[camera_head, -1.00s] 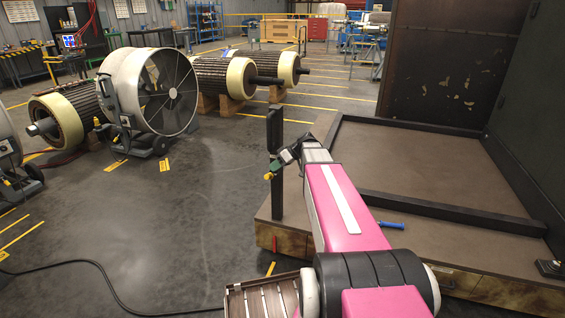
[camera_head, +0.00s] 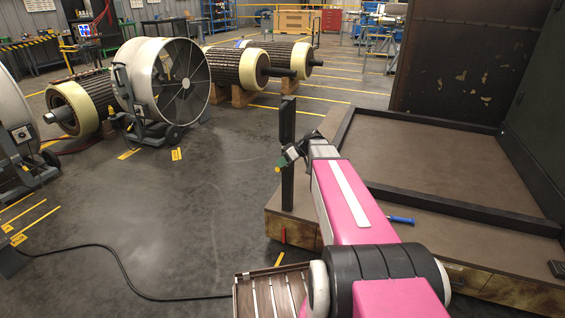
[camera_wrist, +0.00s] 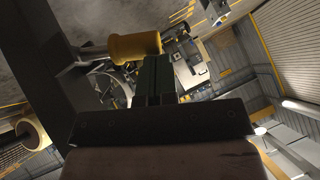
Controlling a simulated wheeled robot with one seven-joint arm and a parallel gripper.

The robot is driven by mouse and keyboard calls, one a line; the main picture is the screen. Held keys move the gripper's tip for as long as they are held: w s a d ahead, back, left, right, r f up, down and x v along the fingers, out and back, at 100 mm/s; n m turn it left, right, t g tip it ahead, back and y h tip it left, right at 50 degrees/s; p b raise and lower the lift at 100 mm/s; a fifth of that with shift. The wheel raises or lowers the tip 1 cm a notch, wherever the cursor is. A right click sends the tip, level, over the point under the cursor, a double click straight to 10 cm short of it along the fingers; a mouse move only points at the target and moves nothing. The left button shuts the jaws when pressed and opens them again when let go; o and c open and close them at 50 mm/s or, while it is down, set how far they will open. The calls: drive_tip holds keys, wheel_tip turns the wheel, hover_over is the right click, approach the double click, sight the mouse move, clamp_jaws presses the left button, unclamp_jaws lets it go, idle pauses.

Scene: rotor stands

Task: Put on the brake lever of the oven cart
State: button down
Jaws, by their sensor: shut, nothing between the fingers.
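The oven cart (camera_head: 460,206) is a low, brown flat platform with a black frame on its bed, at the right of the head view. A dark upright post (camera_head: 288,140) stands at its near left corner. A yellow cylindrical grip (camera_head: 278,169) shows beside the post; in the wrist view the yellow grip (camera_wrist: 135,46) sits on a short metal rod close to the fingers. I take it as the brake lever's handle, but cannot be sure. My gripper (camera_head: 285,161) is shut and empty, beside the post. In the wrist view its dark fingers (camera_wrist: 158,75) are together, apart from the grip.
A red tab (camera_head: 283,233) hangs on the cart's near side. A blue-handled tool (camera_head: 400,219) lies on its near edge. A large round fan (camera_head: 172,82) and rotors (camera_head: 240,66) stand behind on the left.

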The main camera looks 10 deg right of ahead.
wheel_tip(320, 180, down, 8)
drive_tip(key=s+a+n+t+h, duration=0.1)
drive_tip(key=s+n+t+h, duration=0.1)
drive_tip(key=t, duration=0.4)
drive_tip(key=shift+a+n+h, duration=0.2)
drive_tip(key=shift+n+h, duration=0.6)
drive_tip(key=shift+h, duration=0.1)
drive_tip(key=shift+s+f, duration=0.1)
drive_tip(key=shift+f, duration=0.15)
drive_tip(key=shift+r, duration=0.1)
